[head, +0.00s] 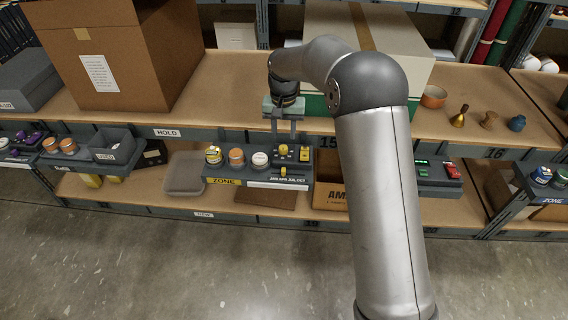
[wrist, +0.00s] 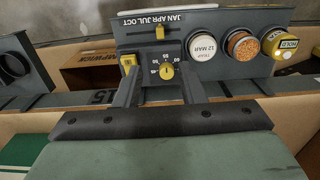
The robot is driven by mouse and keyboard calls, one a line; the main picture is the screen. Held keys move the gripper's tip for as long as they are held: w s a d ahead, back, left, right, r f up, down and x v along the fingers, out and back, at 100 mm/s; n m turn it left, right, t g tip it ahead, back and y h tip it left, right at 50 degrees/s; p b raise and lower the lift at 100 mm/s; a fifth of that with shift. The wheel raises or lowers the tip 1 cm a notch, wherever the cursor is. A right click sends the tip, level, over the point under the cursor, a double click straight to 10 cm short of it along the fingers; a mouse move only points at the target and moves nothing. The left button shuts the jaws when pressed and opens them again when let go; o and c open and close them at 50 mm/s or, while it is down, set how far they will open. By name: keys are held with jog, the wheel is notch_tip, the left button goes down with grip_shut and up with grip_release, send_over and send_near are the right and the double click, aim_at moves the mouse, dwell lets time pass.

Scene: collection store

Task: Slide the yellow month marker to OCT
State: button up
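The yellow month marker (wrist: 160,32) sits in its slot on the grey control panel, beside the strip lettered JAN APR JUL OCT (wrist: 150,17). The strip is upside down in the wrist view, with OCT at the left end. The marker stands near the strip's middle, around APR or JUL; I cannot tell exactly which. In the head view the marker (head: 289,172) is on the panel's lower right front, OCT at the right end. My gripper (wrist: 158,78) is open and empty, its fingers apart over the panel, with the yellow dial (wrist: 167,71) showing between them.
A yellow switch (wrist: 128,60) lies beside one finger. A white jar (head: 260,160), an orange jar (head: 236,157) and a yellow jar (head: 213,155) stand left of the dial in the head view. A large pale box (head: 390,60) stands on the shelf behind.

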aim_at(284, 169)
notch_tip(284, 169, down, 16)
jog(key=shift+r, duration=0.1)
dwell(0.4)
grip_shut()
